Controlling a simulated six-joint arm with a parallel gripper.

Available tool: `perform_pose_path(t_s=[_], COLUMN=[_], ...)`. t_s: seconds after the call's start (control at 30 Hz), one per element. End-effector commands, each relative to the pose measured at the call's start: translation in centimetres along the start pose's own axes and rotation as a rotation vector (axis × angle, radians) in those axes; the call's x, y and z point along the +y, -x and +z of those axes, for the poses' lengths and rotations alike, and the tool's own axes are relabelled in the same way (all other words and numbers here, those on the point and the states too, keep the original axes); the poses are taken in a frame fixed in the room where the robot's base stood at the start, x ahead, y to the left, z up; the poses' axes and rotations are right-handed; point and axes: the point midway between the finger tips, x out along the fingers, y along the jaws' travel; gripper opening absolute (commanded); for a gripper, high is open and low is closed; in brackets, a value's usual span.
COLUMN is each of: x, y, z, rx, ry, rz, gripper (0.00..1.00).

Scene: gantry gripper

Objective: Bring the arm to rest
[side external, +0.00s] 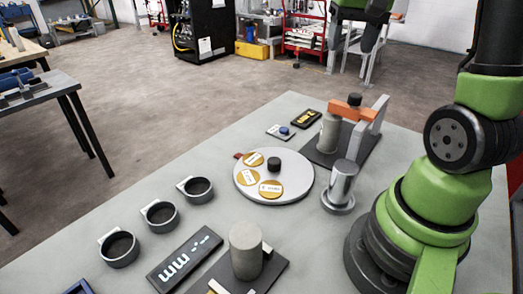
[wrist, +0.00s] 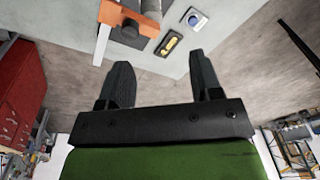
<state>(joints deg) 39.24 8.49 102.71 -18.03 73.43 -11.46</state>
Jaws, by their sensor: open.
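My gripper (side external: 355,38) shows at the top of the side external view, high up beyond the far end of the grey table, and is cut off partly by the frame edge. In the wrist view my gripper (wrist: 160,68) has its two dark fingers spread apart, with nothing between them. The orange and grey gantry (side external: 352,110) stands on a dark plate at the table's far end, with a grey cylinder (side external: 329,134) beside its orange bar. The gantry also shows at the top of the wrist view (wrist: 125,20). My gripper touches nothing that I can see.
The grey table (side external: 225,165) holds a round disc (side external: 298,186) with gold labels, a metal cylinder (side external: 342,182), several dark ring holders (side external: 160,215), a display panel (side external: 184,258) and a large grey cylinder (side external: 246,250) in front. A blue button (side external: 284,130) sits near the far edge.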

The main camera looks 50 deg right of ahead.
Motion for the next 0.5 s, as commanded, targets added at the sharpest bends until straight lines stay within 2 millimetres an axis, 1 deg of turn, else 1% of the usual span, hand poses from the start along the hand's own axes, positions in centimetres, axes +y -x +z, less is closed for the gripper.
perform_pose_path(t_s=[0.03,0.07,0.1,0.17,0.2,0.3,0.4,0.5], x=[-2.0,-3.0,-4.2,-5.6,-6.3,-7.4,-7.6,-7.6], y=[1.3,1.8,2.5,3.4,3.8,4.4,4.5,4.4], z=[1.9,3.1,4.7,7.2,8.9,13.0,16.1,18.2], rx=[0.046,0.071,0.102,0.149,0.176,0.232,0.270,0.293], ry=[0.063,0.095,0.139,0.201,0.239,0.328,0.396,0.440], rz=[-0.034,-0.056,-0.088,-0.141,-0.179,-0.275,-0.362,-0.427], gripper=[0.59,0.59,0.59,0.59,0.59,0.59,0.59,0.59])
